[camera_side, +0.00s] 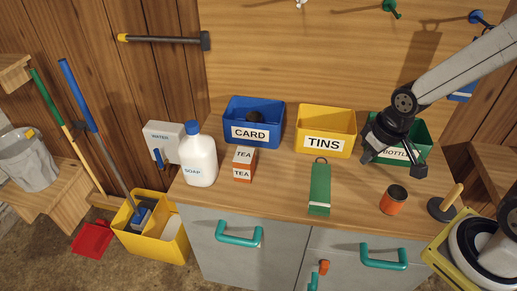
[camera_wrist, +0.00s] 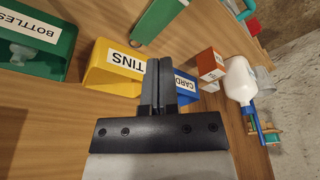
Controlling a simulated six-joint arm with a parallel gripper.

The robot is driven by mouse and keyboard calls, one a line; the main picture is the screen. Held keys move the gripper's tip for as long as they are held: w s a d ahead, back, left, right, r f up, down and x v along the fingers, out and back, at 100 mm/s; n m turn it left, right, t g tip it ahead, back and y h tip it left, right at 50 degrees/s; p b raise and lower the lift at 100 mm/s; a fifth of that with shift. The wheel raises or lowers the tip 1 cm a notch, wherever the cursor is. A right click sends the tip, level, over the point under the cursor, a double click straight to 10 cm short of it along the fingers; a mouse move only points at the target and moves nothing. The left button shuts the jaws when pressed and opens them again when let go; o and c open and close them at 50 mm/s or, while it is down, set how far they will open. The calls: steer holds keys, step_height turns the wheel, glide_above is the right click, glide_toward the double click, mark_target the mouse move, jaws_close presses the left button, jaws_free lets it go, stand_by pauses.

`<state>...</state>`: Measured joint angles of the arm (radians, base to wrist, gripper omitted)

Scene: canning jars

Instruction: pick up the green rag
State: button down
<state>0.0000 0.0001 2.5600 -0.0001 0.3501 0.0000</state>
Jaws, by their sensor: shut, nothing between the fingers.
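The green rag (camera_side: 320,188) is a long, narrow green strip with a dark loop at its back end. It lies on the wooden worktop, near the front edge, in front of the yellow TINS bin. In the wrist view it shows in part at the top (camera_wrist: 158,18), cut off by the frame edge. My gripper (camera_side: 392,150) is up and to the right of the rag in the side view, in front of the green BOTTLES bin. Its two fingers (camera_wrist: 159,65) are together and empty, apart from the rag.
The blue CARD bin (camera_side: 269,118), yellow TINS bin (camera_side: 350,135) and green BOTTLES bin (camera_side: 425,147) line the back.

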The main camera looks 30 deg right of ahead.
stand_by(0.3)
jaws_free()
stand_by(0.3)
